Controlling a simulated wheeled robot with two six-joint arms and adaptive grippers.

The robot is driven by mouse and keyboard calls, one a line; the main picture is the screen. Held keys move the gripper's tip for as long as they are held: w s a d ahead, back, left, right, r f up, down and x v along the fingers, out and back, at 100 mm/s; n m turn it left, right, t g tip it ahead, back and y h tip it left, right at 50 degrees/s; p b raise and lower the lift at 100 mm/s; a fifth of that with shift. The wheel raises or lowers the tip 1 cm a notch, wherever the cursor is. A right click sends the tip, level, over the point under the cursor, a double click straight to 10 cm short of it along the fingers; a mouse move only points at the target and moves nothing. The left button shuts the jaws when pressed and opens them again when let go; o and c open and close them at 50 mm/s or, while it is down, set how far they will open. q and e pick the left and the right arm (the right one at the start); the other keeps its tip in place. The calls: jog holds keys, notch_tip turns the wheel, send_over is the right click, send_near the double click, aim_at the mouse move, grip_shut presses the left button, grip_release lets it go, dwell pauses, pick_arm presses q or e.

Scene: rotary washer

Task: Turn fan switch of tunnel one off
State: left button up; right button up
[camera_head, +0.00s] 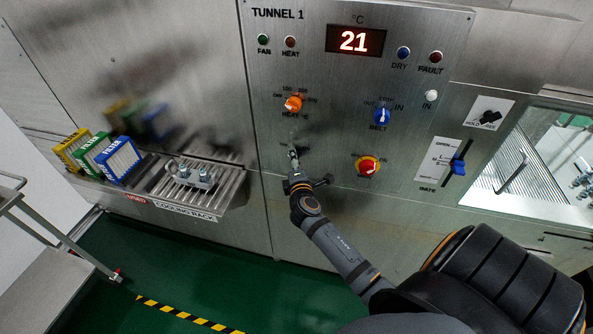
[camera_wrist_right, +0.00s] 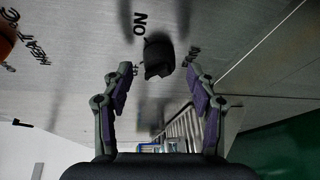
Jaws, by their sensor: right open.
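The Tunnel 1 control panel (camera_head: 330,110) stands in front of me. In the right wrist view a small black knob (camera_wrist_right: 158,55), apparently the fan switch, sits on the panel beside a printed "ON" label. My right gripper (camera_wrist_right: 160,78) is open, with one finger on each side of the knob's line and the knob just ahead of the fingertips. No contact with it is visible. In the head view my right gripper (camera_head: 293,158) reaches the panel below the orange heat knob (camera_head: 293,103) and largely hides the switch. My left gripper is not in view.
The blue belt knob (camera_head: 381,116) and the red and yellow emergency button (camera_head: 368,166) lie to the right. A green fan lamp (camera_head: 263,39) is at the upper left. The cooling rack (camera_head: 222,192) juts out at the left, beside several coloured filters (camera_head: 119,160).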

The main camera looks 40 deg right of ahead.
jog(key=v, duration=1)
jog(key=shift+s+a, duration=0.2)
jog(key=shift+s, duration=0.05)
